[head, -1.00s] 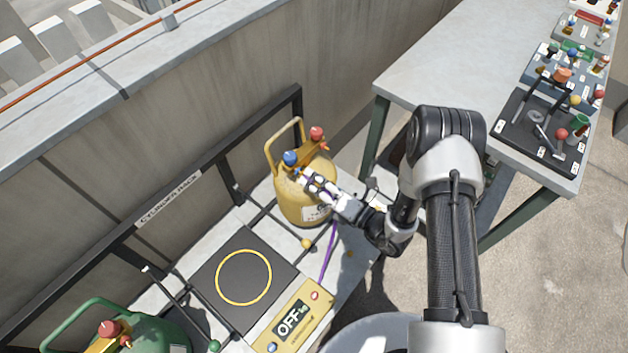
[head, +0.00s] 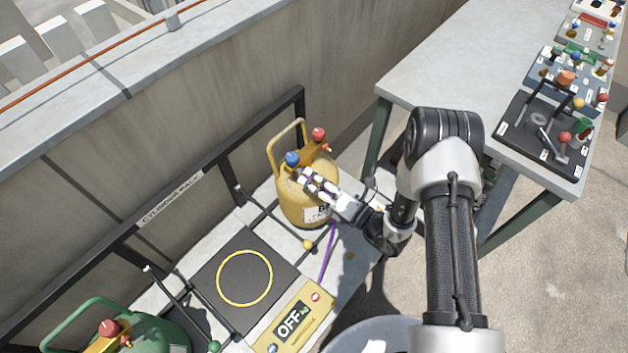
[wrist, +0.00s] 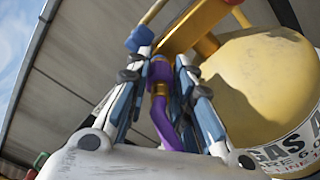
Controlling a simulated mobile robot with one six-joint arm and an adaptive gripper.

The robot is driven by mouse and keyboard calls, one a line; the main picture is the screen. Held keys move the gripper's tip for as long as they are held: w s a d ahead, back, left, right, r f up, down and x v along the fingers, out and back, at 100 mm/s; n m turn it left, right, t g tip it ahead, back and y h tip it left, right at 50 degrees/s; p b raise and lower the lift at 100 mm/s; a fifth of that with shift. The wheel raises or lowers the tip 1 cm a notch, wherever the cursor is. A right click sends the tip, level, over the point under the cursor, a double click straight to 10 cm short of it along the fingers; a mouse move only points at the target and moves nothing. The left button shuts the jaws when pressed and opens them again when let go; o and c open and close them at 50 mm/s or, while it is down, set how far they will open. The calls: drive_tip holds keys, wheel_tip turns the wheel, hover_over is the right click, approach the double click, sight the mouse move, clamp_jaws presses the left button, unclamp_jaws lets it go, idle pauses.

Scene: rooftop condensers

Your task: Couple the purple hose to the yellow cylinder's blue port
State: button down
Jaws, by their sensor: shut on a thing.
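The yellow cylinder (head: 292,205) stands upright by the wall, with a loop handle and a brass-coloured valve block (head: 312,152). The block carries a blue knob (head: 292,158) and a red knob (head: 318,133). My gripper (head: 308,180) is at the cylinder's near upper side, just below the blue knob. In the wrist view my gripper (wrist: 163,70) is shut on the end of the purple hose (wrist: 162,110). The hose end points up at the valve block (wrist: 192,32); I cannot tell whether it touches the port, which is hidden. The hose (head: 327,255) hangs down below my gripper.
A black scale plate with a yellow ring (head: 232,300) and its OFF display (head: 292,320) lie left of the cylinder. A green cylinder (head: 150,333) stands at lower left. A black rack rail (head: 210,165) runs along the wall. A grey table (head: 440,70) with trays is at right.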

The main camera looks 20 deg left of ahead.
drive_tip(key=c, duration=1.3)
unclamp_jaws()
drive_tip(key=v, duration=0.7)
drive_tip(key=shift+s+d+p, duration=0.1)
drive_tip(key=shift+d+p, duration=0.1)
drive_tip(key=shift+p, duration=0.15)
drive_tip(key=shift+r, duration=0.1)
